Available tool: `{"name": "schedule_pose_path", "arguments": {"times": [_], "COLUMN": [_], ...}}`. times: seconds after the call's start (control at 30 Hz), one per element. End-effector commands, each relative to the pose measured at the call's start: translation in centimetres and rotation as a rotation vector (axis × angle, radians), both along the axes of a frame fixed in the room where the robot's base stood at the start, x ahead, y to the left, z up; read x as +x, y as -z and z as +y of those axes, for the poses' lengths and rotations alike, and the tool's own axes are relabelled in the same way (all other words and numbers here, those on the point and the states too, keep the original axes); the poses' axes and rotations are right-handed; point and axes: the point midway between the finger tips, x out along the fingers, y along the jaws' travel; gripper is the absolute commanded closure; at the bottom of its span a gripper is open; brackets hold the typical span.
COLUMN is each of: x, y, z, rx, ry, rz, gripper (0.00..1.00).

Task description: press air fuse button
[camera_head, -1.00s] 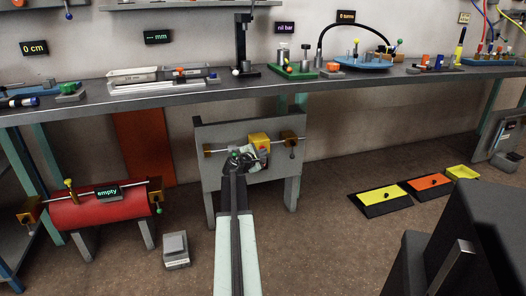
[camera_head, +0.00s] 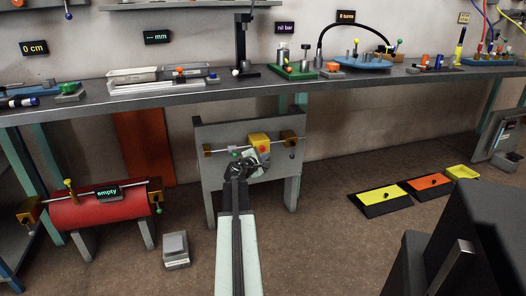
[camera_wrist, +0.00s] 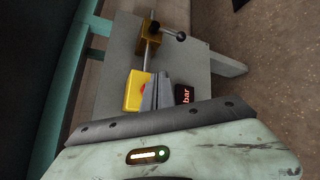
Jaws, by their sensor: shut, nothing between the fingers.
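A yellow box (camera_head: 258,139) with a red button (camera_head: 263,149) is on the front of a grey stand under the bench. The yellow box also shows in the wrist view (camera_wrist: 133,91), where my fingers cover part of the red button (camera_wrist: 143,87). My gripper (camera_head: 250,163) is just in front of and below the box. In the wrist view my gripper (camera_wrist: 161,76) is shut and empty, its tips beside the box's right edge. I cannot tell whether it touches the button.
A pipe with brass blocks (camera_head: 290,136) and a black-knobbed lever (camera_wrist: 180,36) crosses the stand. A dark "bar" display (camera_wrist: 184,95) is right of my fingers. A red tank (camera_head: 100,212) stands left. The bench (camera_head: 150,104) overhangs behind. Yellow and orange pads lie right.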

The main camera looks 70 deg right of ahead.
Motion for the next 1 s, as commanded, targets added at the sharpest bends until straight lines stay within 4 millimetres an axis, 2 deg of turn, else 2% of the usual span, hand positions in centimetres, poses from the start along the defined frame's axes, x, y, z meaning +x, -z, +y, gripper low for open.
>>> {"name": "schedule_pose_path", "arguments": {"times": [0.3,1.0], "x": [-2.1,-2.1], "y": [0.0,0.0], "z": [2.5,2.6], "rx": [0.000,0.000], "ry": [0.000,0.000], "rz": [-0.001,0.000], "gripper": [1.00,1.00]}}
